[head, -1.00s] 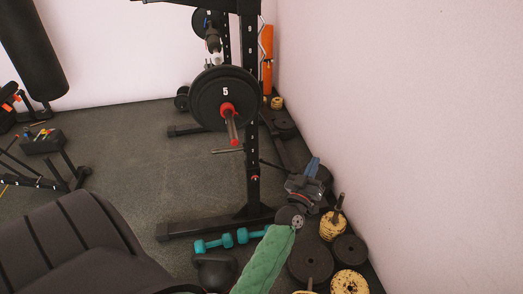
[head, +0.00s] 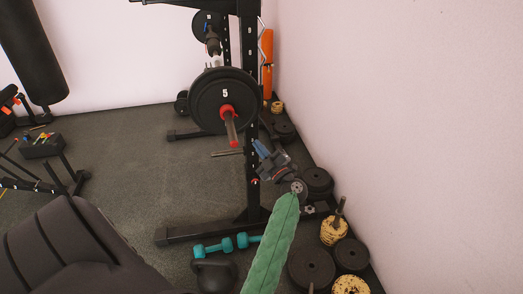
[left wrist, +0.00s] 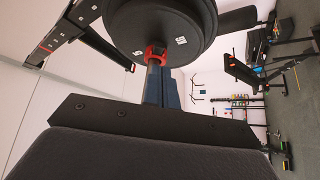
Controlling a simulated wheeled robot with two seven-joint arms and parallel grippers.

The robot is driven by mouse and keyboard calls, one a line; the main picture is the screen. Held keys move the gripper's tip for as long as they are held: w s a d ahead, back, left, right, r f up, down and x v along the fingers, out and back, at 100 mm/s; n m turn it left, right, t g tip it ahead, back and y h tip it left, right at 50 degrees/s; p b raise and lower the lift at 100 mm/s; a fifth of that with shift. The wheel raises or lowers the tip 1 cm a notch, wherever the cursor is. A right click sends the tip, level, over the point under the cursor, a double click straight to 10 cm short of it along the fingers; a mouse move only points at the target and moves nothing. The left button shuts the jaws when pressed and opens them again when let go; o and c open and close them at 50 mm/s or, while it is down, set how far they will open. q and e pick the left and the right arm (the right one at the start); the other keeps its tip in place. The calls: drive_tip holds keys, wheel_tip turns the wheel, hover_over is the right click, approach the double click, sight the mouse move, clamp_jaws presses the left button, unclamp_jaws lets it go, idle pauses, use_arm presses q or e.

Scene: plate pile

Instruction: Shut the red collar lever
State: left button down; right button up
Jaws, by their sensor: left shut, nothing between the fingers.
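A red collar (head: 227,111) sits on the bar's sleeve against the outer face of a black plate (head: 207,97) marked 5, on the rack. It also shows in the left wrist view (left wrist: 155,53), beyond my fingers. I cannot make out whether its lever stands open or shut. My left gripper (head: 260,147) has blue fingers, shut and empty. In the head view it appears right of and below the collar, by the rack's upright. In the left wrist view its fingers (left wrist: 162,90) point toward the collar and seem apart from it. My right gripper is not in view.
The rack's black upright (head: 252,185) stands beside my left gripper. Teal dumbbells (head: 227,244), a kettlebell (head: 214,273) and loose plates (head: 311,267) lie on the floor near its foot. A pale wall (head: 420,140) closes the right side. Open floor lies left of the rack.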

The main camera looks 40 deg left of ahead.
use_arm(q)
drive_tip(key=x, duration=0.7)
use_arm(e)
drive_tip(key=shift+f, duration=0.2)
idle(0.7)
